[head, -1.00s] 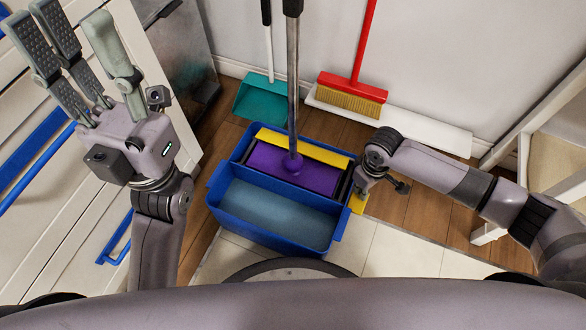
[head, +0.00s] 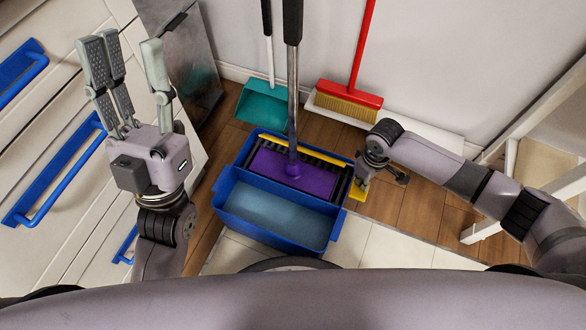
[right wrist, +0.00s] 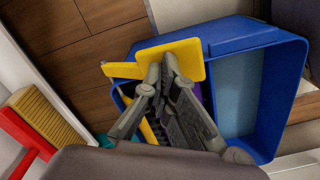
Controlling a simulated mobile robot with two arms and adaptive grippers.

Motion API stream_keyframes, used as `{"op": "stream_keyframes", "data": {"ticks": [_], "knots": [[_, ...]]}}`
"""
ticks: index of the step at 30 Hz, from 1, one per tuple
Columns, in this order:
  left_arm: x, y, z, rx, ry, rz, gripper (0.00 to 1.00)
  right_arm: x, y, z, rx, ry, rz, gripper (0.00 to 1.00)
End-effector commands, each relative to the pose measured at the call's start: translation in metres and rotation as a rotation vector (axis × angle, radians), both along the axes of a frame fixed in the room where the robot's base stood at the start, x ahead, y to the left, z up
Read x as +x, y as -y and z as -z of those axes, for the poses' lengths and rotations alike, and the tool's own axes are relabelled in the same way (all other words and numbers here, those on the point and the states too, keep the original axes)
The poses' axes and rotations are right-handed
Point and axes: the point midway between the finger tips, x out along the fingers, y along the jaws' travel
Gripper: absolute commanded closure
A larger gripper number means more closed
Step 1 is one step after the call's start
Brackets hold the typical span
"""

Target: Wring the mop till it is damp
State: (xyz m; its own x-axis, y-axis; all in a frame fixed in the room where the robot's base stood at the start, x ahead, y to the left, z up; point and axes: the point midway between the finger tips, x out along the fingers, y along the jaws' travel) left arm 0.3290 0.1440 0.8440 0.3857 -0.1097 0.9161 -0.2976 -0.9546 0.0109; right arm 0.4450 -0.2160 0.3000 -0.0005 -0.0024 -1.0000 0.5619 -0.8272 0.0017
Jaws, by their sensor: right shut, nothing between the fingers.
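The mop's purple head (head: 306,178) lies flat on the wringer's dark ribbed grate (head: 325,156) at the back of the blue bucket (head: 232,222). Its grey handle (head: 293,100) stands up. Pale blue water fills the bucket's front part. My right gripper (right wrist: 166,65) is shut and empty, its fingertips against or just over the yellow plate (right wrist: 190,52) at the bucket's side; I cannot tell if they touch. The plate partly shows in the head view (head: 357,190), below my right wrist. My left gripper (head: 126,55) is open and empty, raised left of the bucket.
A teal dustpan (head: 262,104) and a red broom (head: 348,96) stand along the wall behind the bucket. White drawers with blue handles (head: 60,175) are at left. A white wooden frame (head: 490,230) is at right. Some floor right of the bucket is clear.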

Motion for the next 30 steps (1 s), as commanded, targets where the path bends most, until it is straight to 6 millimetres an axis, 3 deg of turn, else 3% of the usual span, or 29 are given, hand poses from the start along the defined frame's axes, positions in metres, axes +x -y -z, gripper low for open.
{"op": "stream_keyframes", "data": {"ticks": [8, 15, 22, 30], "knots": [[0.050, 0.010, 0.022, 0.091, -0.293, -0.015, 0.60, 0.002, 0.001, -0.015, 0.001, -0.003, -0.002, 1.00], [0.083, 0.013, 0.057, 0.166, -0.551, -0.030, 0.60, 0.006, 0.002, -0.026, 0.002, -0.003, -0.001, 1.00], [0.104, 0.013, 0.099, 0.237, -0.801, -0.042, 0.60, 0.009, 0.004, -0.037, 0.002, -0.003, 0.000, 1.00], [0.111, 0.008, 0.146, 0.303, -1.051, -0.054, 0.60, 0.012, 0.005, -0.046, 0.002, 0.000, -0.001, 1.00]]}}
